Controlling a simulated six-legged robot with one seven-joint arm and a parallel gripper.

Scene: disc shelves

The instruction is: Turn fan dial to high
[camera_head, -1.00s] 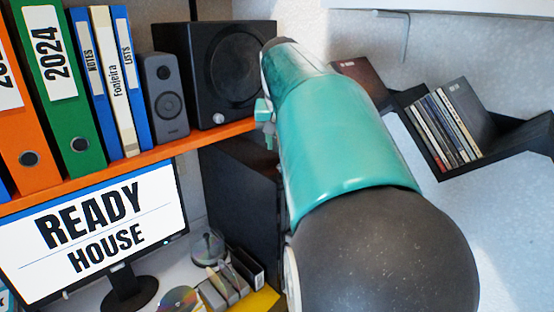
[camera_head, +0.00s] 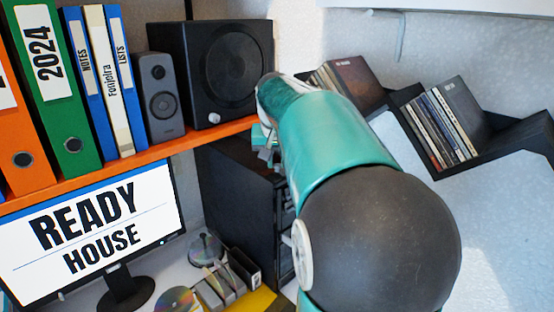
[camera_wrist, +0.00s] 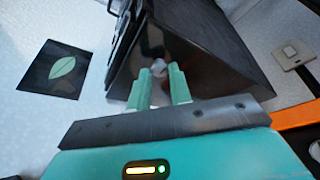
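In the wrist view a small pale round dial (camera_wrist: 157,66) shows on a dark box (camera_wrist: 205,45), just past my fingertips. My gripper (camera_wrist: 160,73) has its two green fingers apart, with the dial between or just beyond the tips. I cannot tell whether they touch it. In the head view my gripper (camera_head: 264,147) is small and partly hidden by my arm, at the upper part of a black tower-like box (camera_head: 235,195) under the orange shelf. The dial is hidden in the head view. No dial marks are readable.
A black speaker (camera_head: 185,65) with a pale knob stands on the orange shelf (camera_head: 120,163) beside a small grey speaker (camera_head: 163,95) and binders (camera_head: 65,85). Below are a monitor (camera_head: 90,230) and discs. A black disc shelf (camera_head: 500,140) hangs at right.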

